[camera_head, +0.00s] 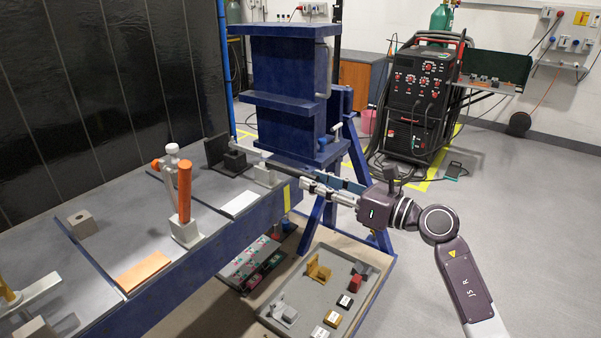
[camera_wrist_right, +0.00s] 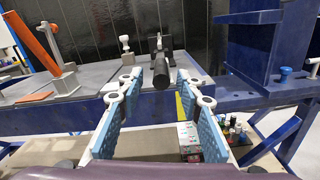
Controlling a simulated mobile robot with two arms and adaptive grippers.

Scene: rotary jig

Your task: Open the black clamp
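The black clamp (camera_head: 233,162) stands on the far end of the workbench, with a dark upright plate and a long dark handle that reaches right toward my right gripper. In the right wrist view the black clamp (camera_wrist_right: 160,72) is nearly end-on, its round handle end between the fingertips in the picture. My right gripper (camera_head: 312,181) is open, its blue-padded fingers spread to either side of the handle's line. It also shows in the right wrist view (camera_wrist_right: 160,84), where no contact with the handle is visible. I cannot tell the remaining distance. My left gripper is not in view.
A clamp with an orange handle (camera_head: 184,190) and a white-knobbed clamp (camera_head: 171,153) stand nearer on the bench (camera_head: 200,265). A blue steel column (camera_head: 284,75) rises just behind the gripper. A tray (camera_head: 357,322) of parts lies below. Floor at right is clear.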

